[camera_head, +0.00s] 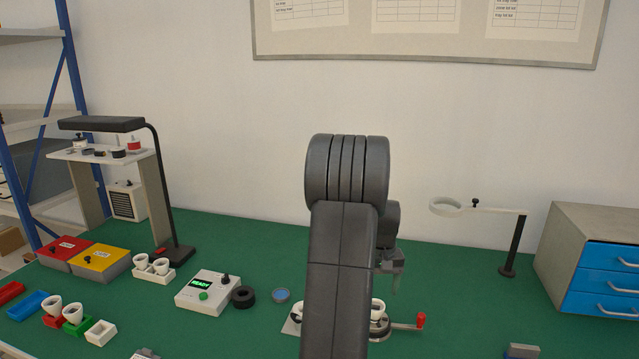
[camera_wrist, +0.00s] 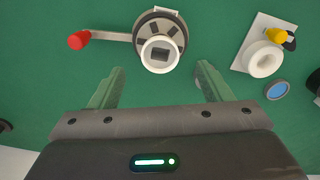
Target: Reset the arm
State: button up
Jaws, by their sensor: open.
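My arm rises in the middle of the head view, and my gripper (camera_head: 392,266) shows partly behind it, above the green bench. In the wrist view my gripper (camera_wrist: 156,85) is open, its two fingers apart with only green bench top between them. Just beyond the fingertips is a round dark fixture with a white cup-shaped piece (camera_wrist: 160,54) on it and a crank arm ending in a red knob (camera_wrist: 79,40). The red knob also shows in the head view (camera_head: 421,320). My arm hides much of that fixture in the head view.
A tester reading READY (camera_head: 208,292), a black ring (camera_head: 243,297) and a blue dish (camera_head: 281,296) stand left of my arm. Cups in holders (camera_head: 153,267) and red and yellow boxes (camera_head: 102,261) are farther left. A magnifier stand (camera_head: 514,245) and blue drawers (camera_head: 606,281) are right.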

notch_tip(320, 180, down, 7)
jog(key=shift+f+p, duration=0.2)
jog(key=shift+p, duration=0.1)
jog(key=shift+r, duration=0.25)
